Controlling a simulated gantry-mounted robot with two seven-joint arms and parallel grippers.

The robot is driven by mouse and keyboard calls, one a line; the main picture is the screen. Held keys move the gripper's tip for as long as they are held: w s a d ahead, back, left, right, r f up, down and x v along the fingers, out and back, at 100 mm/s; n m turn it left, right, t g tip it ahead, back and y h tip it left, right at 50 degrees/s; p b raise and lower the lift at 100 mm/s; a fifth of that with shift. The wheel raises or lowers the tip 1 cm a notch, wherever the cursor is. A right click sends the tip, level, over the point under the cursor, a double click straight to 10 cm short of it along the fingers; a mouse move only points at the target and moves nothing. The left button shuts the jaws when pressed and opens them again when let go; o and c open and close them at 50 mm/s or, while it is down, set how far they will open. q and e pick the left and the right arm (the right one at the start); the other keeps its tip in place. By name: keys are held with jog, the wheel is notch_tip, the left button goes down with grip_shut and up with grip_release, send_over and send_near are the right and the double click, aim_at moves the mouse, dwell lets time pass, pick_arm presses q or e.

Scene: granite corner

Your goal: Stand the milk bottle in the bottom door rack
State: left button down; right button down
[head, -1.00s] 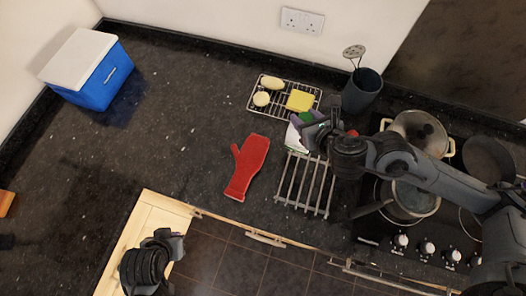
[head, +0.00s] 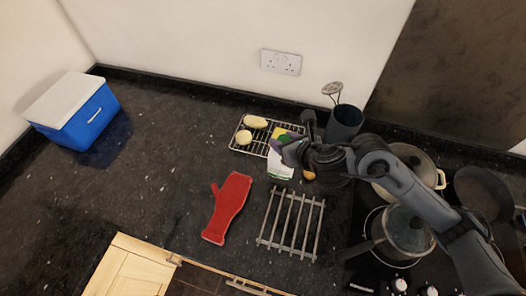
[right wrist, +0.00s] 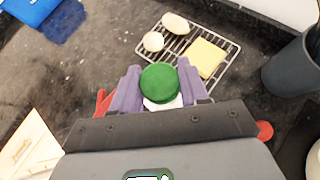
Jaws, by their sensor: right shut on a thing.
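The milk bottle is white with a green cap. In the head view its white body (head: 280,165) shows below my right gripper (head: 289,150), beside the wire rack. In the right wrist view the green cap (right wrist: 160,83) sits between the two purple fingers of my right gripper (right wrist: 160,90), which is shut on the bottle. The bottle looks upright; I cannot tell whether its base touches the counter. My left gripper is not in view. No door rack shows in these frames.
A wire rack (head: 240,147) holds potatoes and a yellow block. A red oven mitt (head: 228,208) and metal trivet (head: 290,222) lie nearby. A utensil pot (head: 344,123) and pans (head: 404,232) stand right. A blue cool box (head: 78,112) stands left, with clear counter between.

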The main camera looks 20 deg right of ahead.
jog(key=w+a+f+b, duration=0.2)
jog(key=w+a+f, duration=0.1)
jog(key=w+f, duration=0.2)
jog(key=shift+f, duration=1.2)
jog(key=shift+w+a+f, duration=0.1)
jog(key=c, duration=1)
grip_release()
jog(key=shift+f, duration=0.2)
jog(key=o, duration=0.4)
jog(key=shift+o, duration=0.2)
jog(key=shift+r, duration=0.2)
